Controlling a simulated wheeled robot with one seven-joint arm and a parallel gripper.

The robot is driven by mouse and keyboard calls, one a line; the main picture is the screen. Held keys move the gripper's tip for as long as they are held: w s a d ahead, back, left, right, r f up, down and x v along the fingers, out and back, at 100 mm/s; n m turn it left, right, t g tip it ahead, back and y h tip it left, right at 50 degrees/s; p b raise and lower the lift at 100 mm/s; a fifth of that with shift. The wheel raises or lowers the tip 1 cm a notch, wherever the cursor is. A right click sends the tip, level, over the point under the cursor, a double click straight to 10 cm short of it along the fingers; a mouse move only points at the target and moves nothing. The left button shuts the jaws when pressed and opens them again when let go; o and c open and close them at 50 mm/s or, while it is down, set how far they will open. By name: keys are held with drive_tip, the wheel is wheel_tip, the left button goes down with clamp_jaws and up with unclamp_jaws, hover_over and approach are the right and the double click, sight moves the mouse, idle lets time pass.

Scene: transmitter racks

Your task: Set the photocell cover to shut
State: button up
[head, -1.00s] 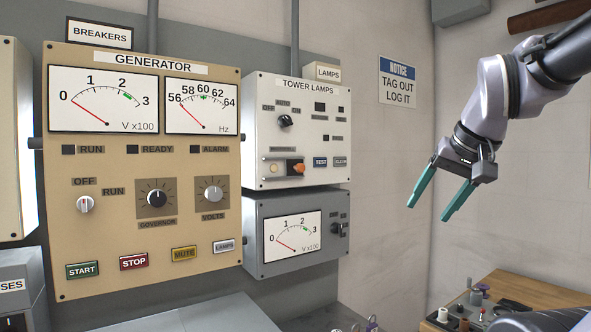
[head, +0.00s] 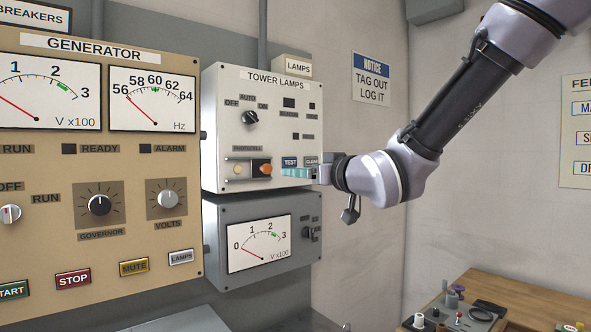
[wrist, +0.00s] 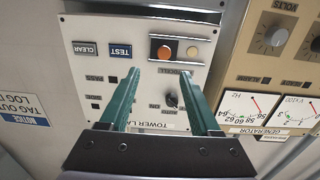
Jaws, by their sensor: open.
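The photocell (head: 248,170) sits low on the Tower Lamps panel (head: 228,110), under its label. A pale round disc (head: 238,171) shows at its left, and a dark cover with an orange knob (head: 265,169) is at its right. In the wrist view, turned upside down, the orange knob (wrist: 163,53) and pale disc (wrist: 191,50) show beyond my fingertips. My gripper (head: 287,172) is open, its teal fingers just right of the knob in the head view. In the wrist view my gripper (wrist: 160,76) has nothing between its fingers. Contact with the panel cannot be told.
The TEST (head: 290,162) and CLEAR (head: 311,161) buttons are close to my fingers. A mode knob (head: 249,117) is above the photocell. A grey meter box (head: 219,225) is below, and the Generator panel (head: 30,145) stands at left.

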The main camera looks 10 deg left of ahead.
sight(269, 168)
drive_tip(key=shift+y, duration=0.3)
drive_tip(key=x, duration=1.1)
drive_tip(key=shift+s+a, duration=0.2)
drive_tip(key=shift+s, duration=0.05)
drive_tip(key=shift+r, duration=0.1)
drive_tip(key=shift+c, duration=0.3)
clamp_jaws()
idle(0.4)
